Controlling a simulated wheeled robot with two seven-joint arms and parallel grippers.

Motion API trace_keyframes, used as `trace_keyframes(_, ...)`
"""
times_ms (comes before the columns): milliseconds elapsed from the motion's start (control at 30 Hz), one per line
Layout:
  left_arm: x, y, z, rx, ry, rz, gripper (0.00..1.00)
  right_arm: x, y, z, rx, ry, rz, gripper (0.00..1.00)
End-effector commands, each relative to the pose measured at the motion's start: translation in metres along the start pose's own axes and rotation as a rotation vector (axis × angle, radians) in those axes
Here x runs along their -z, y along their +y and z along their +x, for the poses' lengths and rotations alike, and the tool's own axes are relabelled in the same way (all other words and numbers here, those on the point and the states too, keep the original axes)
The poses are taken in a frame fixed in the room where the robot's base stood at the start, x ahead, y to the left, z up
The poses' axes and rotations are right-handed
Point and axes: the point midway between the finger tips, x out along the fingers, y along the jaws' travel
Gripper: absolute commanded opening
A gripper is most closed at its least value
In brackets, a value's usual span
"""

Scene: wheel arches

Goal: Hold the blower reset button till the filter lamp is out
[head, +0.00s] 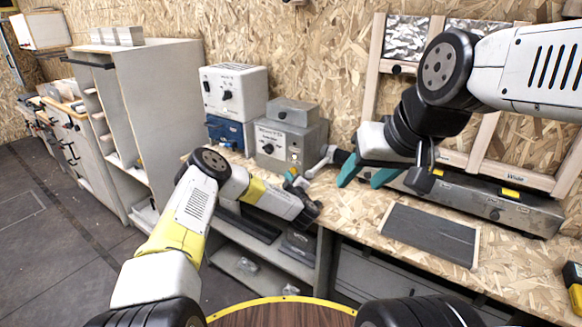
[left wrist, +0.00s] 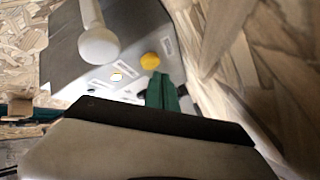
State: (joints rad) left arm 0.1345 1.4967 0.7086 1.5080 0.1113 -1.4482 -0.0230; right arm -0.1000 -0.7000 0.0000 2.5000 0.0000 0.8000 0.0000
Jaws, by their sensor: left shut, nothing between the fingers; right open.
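The grey blower box (head: 288,143) stands on the workbench against the wall, with a dial and small controls on its front. In the left wrist view its panel (left wrist: 75,62) carries a yellow round button (left wrist: 150,61), a small pale, bright lamp (left wrist: 117,77) and a white knobbed part (left wrist: 98,45). My left gripper (head: 290,175) is at the box's lower front. Its teal fingers (left wrist: 160,75) are shut and empty, tips right at the yellow button; I cannot tell whether they touch. My right gripper (head: 366,173) is open and empty above the bench.
A white box with knobs (head: 235,92) on a blue case (head: 227,132) stands left of the blower box. A dark grey panel (head: 430,234) lies on the bench at right, before a long metal unit (head: 490,207). A pale shelf cabinet (head: 165,110) stands at left.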

Motion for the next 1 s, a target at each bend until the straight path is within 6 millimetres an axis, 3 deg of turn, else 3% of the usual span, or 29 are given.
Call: trace_keyframes(1000, -0.0057, 0.0063, 0.008, -0.001, 0.0, 0.0, 0.0, 0.0, 0.0, 0.0, 0.0, 0.0, 0.0, 0.51)
